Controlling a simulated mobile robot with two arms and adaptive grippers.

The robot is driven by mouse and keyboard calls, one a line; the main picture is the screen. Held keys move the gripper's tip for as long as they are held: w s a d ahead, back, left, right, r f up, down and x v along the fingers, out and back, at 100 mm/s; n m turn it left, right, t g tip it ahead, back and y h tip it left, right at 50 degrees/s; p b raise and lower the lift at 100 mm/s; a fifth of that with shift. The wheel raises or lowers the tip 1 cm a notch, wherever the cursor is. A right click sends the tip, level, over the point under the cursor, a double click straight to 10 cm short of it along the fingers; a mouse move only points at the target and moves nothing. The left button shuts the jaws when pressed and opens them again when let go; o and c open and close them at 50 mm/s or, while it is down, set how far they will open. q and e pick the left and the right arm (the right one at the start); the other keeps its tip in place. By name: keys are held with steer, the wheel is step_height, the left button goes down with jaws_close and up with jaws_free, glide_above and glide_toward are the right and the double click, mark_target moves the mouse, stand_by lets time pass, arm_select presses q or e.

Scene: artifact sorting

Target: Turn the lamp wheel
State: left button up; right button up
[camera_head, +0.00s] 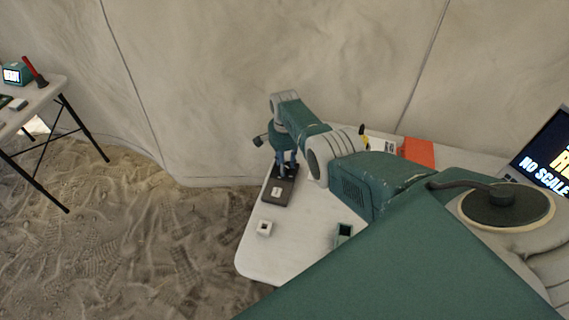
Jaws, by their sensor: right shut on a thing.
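My right gripper (286,168) points down over the far left part of the white table (290,238). It is shut on a small dark part at the far end of a dark flat box (276,193) that has a pale label. That part is mostly hidden by the fingers, so I cannot tell whether it is the lamp wheel. A small dark knob-like shape (258,141) shows just left of the gripper; I cannot tell what it belongs to. No lamp can be made out clearly. My left gripper is not in view.
A small white square holder (264,228) and a dark green one (344,231) stand near the table's front. An orange-red item (418,151) and a screen (547,153) are at the right. Another table (40,100) stands far left, with sandy floor between.

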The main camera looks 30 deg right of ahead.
steer(key=shift+w+r+m, duration=0.1)
steer(key=shift+m, duration=1.6)
steer(key=o, duration=1.2)
steer(key=shift+c, duration=0.2)
step_height(320, 180, up, 12)
steer(key=shift+a, duration=0.1)
